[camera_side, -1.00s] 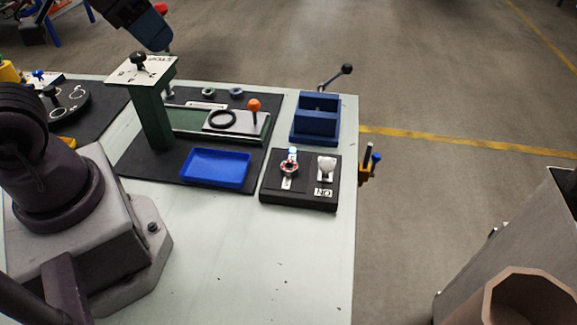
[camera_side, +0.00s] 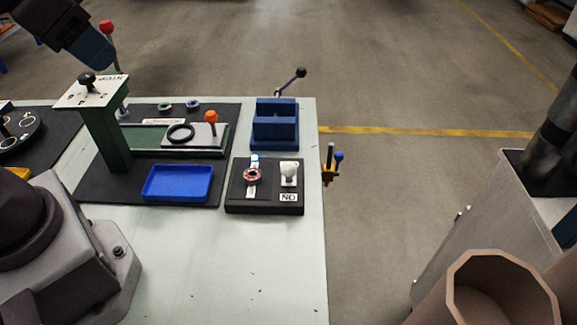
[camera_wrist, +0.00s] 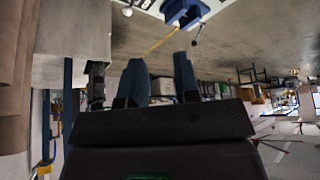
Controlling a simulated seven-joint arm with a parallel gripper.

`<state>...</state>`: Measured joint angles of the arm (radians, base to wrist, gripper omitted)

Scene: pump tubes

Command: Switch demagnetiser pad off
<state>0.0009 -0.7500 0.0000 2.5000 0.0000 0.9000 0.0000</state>
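The demagnetiser pad appears to be the black block (camera_side: 264,208) at the table's right edge in the side view. On it stands a white toggle switch (camera_side: 289,172) above a white label (camera_side: 289,197) reading "NO" in the picture, possibly "ON" upside down. A silver strip with a red-and-white round piece (camera_side: 252,175) lies on its left half. My gripper (camera_side: 108,66) is at the upper left of the side view, well away from the pad. In the wrist view my gripper's blue fingers (camera_wrist: 160,78) are apart, with nothing seen between them.
A blue vise (camera_side: 275,128) with a black-knobbed handle stands behind the pad. A blue tray (camera_side: 178,183) lies left of it. The table's front (camera_side: 235,265) is clear.

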